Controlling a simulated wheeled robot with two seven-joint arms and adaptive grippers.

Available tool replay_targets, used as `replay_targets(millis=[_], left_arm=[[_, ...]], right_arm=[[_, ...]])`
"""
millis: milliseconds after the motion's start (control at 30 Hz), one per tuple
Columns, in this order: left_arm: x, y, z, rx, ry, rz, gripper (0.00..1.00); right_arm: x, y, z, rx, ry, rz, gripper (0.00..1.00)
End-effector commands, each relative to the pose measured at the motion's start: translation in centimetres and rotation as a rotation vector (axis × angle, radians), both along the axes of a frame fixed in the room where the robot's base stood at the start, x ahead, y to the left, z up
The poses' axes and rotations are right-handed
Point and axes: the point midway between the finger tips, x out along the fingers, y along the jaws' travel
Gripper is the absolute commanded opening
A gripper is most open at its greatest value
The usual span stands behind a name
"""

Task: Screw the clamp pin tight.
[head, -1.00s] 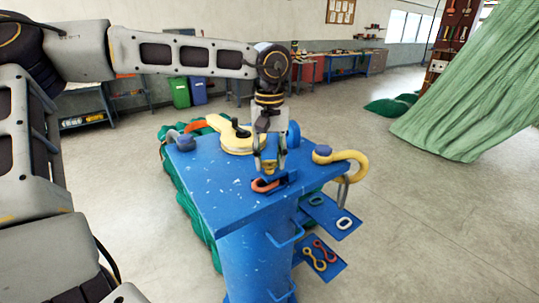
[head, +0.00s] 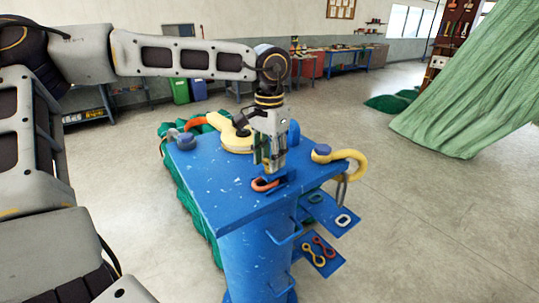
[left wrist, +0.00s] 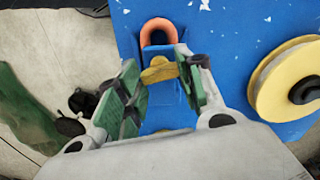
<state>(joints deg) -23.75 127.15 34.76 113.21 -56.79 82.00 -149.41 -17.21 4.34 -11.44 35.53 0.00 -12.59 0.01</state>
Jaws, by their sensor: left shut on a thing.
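My left gripper (head: 272,166) points down over the front of the blue bench top (head: 215,185). In the left wrist view its green-padded fingers (left wrist: 160,72) are on either side of the yellow clamp pin head (left wrist: 158,71) and shut on it. The pin stands at a small blue clamp block (left wrist: 158,40). An orange-red link (head: 264,184) lies at the block; its rounded end (left wrist: 159,27) shows in the left wrist view. In the head view the fingers hide the pin. The pin's thread is hidden too. My right gripper is not in view.
A yellow pulley block (head: 234,136) lies behind the gripper and shows as a round disc (left wrist: 288,80) close by in the wrist view. A yellow hook (head: 350,158) is at the right edge. Side shelves (head: 328,215) hold small links. Green netting (head: 178,185) hangs at the left.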

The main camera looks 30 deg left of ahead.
Motion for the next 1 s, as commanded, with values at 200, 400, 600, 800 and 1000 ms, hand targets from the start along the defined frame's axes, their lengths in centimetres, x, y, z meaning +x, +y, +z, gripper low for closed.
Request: replay_targets(millis=[200, 400, 600, 800, 1000], left_arm=[[0.26, 0.05, 0.52, 0.001, -0.012, -0.137, 0.13], [0.27, 0.05, 0.53, 0.002, -0.013, -0.216, 0.13], [0.27, 0.05, 0.52, 0.002, -0.013, -0.248, 0.14], [0.27, 0.05, 0.49, 0.002, -0.013, -0.252, 0.13], [0.25, 0.04, 0.47, 0.002, -0.012, -0.251, 0.41]], right_arm=[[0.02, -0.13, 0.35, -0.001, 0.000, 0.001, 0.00], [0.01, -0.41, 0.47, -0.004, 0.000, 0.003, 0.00], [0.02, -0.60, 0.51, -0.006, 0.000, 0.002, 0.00], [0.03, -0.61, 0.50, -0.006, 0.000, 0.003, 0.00], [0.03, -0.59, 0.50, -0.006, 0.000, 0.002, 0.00]])
